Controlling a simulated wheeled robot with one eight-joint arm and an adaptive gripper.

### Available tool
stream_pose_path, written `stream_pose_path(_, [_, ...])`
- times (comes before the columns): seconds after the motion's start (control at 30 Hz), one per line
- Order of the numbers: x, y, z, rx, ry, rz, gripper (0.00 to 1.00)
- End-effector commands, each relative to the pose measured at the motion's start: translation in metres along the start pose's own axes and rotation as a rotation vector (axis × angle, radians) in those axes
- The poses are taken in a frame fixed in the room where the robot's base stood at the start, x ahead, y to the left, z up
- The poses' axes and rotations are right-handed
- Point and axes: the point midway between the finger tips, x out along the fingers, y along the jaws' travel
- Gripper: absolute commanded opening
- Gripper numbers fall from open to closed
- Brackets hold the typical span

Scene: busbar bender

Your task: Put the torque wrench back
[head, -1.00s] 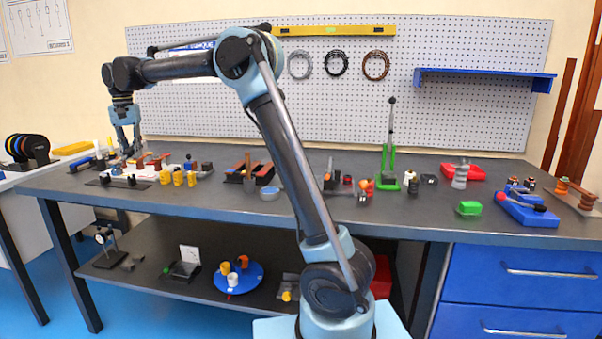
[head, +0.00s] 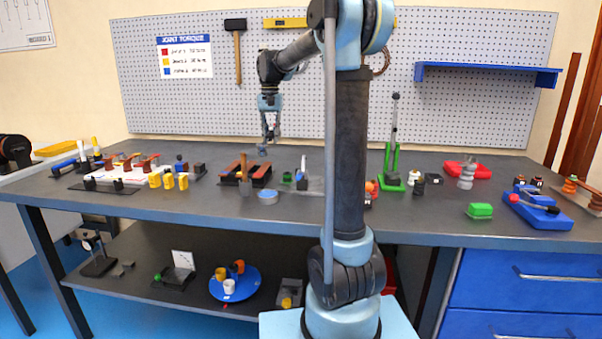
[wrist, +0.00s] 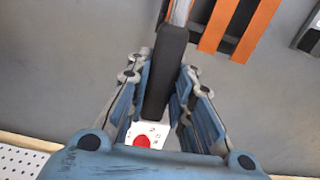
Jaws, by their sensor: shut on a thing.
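My gripper (head: 269,136) is above the back of the bench, left of centre in the head view, pointing down. In the wrist view my gripper (wrist: 157,95) has its fingers on both sides of a thick dark handle, which appears to be the torque wrench (wrist: 165,70). A pale shaft runs from its far end. A white label with a red dot shows by its near end. In the head view the held tool (head: 262,151) is small, its lower end just over or at the bench top; I cannot tell whether it touches.
Orange-brown bars on a dark stand (head: 245,176) lie just in front of my gripper. A green upright tool (head: 391,160) stands right of my arm. A hammer (head: 237,50) hangs on the pegboard (head: 185,105).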

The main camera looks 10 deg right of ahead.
Motion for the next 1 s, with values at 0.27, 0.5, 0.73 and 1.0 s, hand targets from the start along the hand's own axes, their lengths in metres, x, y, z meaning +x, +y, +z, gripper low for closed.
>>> stream_pose_path(0.27, [0.012, 0.039, -0.001, 0.041, 0.0, 0.0, 0.0])
stream_pose_path(0.5, [0.05, 0.042, -0.002, 0.045, 0.0, 0.0, 0.0])
stream_pose_path(0.73, [0.065, 0.042, -0.002, 0.045, 0.0, 0.0, 0.0])
stream_pose_path(1.0, [0.096, 0.042, -0.002, 0.045, 0.0, 0.0, 0.0])
